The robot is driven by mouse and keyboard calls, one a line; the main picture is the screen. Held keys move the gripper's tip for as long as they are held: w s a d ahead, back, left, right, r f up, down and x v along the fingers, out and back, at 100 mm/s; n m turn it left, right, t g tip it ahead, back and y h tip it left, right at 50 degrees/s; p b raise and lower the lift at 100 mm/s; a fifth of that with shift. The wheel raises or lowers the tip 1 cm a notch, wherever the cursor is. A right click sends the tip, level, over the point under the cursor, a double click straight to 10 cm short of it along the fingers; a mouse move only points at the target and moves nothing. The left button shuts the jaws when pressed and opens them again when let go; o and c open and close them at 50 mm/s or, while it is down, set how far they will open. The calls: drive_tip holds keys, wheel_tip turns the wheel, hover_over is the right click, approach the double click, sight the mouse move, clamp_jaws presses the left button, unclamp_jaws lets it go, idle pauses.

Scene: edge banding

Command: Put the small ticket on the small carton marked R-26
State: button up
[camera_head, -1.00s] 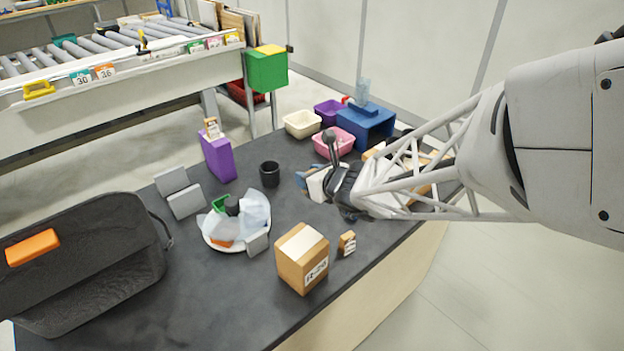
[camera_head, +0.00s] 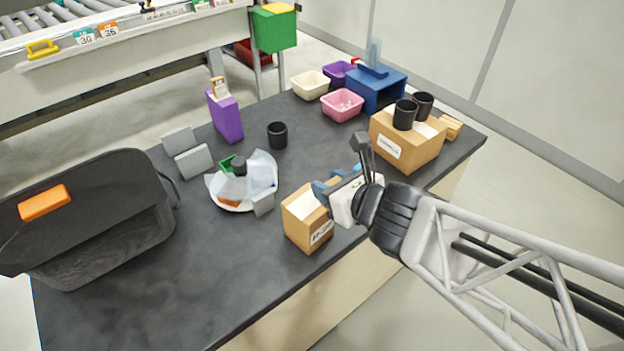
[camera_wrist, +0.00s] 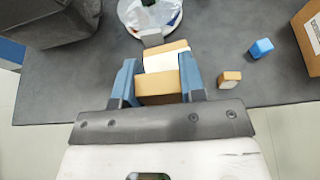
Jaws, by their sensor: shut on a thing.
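The carton marked R-26 (camera_head: 300,231) stands upright near the table's front edge, with a white patch on top; its top also shows in the wrist view (camera_wrist: 166,60). My gripper (camera_head: 329,183) is low over its right rear side. In the wrist view the blue fingers (camera_wrist: 159,72) close on a plain tan piece (camera_wrist: 160,85), which I take as the small ticket. It overlaps the carton in the picture; whether they touch I cannot tell. A small tan block with a white face (camera_wrist: 229,79) lies right of the carton, hidden in the head view.
A blue block (camera_wrist: 262,48) lies right of the fingers. A larger carton (camera_head: 408,142) carries two black cups. A white dish (camera_head: 230,206), grey blocks (camera_head: 194,161), a black cup (camera_head: 277,135) and a purple box (camera_head: 227,117) stand behind. A dark crate (camera_head: 90,215) is left.

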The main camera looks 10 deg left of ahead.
drive_tip(key=s+d+f, duration=0.1)
drive_tip(key=s+d, duration=0.1)
drive_tip(key=s, duration=0.6)
drive_tip(key=shift+s+d+f, duration=0.2)
drive_tip(key=shift+s+f, duration=0.15)
drive_tip(key=shift+w, duration=0.1)
hover_over(306, 200)
drive_tip(key=shift+f, duration=0.7)
drive_tip(key=shift+f, duration=0.1)
drive_tip(key=shift+f, duration=1.65)
drive_tip(key=shift+f, duration=0.15)
drive_tip(key=o, duration=0.9)
